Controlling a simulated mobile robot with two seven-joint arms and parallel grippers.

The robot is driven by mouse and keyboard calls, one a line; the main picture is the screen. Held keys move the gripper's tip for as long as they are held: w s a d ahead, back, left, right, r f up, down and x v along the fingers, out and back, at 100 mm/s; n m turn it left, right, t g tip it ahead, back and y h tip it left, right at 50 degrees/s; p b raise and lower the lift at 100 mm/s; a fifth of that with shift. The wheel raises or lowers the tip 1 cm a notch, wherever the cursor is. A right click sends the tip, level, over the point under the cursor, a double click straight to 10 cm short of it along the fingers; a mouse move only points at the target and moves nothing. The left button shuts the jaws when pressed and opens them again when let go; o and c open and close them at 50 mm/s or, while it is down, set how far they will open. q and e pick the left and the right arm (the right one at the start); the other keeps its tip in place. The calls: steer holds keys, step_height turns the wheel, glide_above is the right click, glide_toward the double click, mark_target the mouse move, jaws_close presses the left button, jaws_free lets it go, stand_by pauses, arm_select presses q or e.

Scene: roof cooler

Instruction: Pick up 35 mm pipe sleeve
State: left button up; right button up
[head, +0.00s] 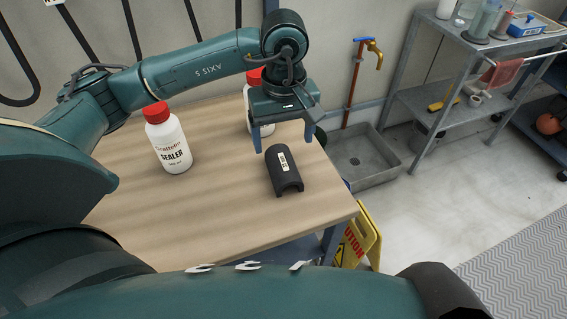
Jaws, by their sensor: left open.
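The pipe sleeve (284,179) is a dark half-round shell with a white label. It lies on the wooden table near its right edge. My left gripper (284,146) is open and empty, pointing down just above the far end of the sleeve. Its two fingers are spread apart, one toward each side of the sleeve. I cannot tell the exact gap between fingertips and sleeve. My right gripper is not in view.
A white sealer bottle (168,143) with a red cap stands on the table (221,222) left of the sleeve. A second red-capped bottle (254,112) stands partly hidden behind my left gripper.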

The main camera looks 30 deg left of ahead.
mark_target(284, 164)
arm_select(q)
step_height(284, 164, down, 5)
steer(key=shift+f, duration=0.1)
steer(key=shift+w+a+f+p, duration=0.1)
steer(key=shift+f+p, duration=0.2)
steer(key=shift+f, duration=0.6)
steer(key=shift+w+d+f+p, duration=0.15)
steer(key=shift+f+p, duration=0.2)
steer(key=shift+f, duration=0.5)
steer(key=shift+w+a+f+p, duration=0.15)
steer(key=shift+f+p, duration=0.15)
steer(key=shift+f, duration=0.6)
steer(key=shift+c, duration=0.2)
steer(key=c, duration=1)
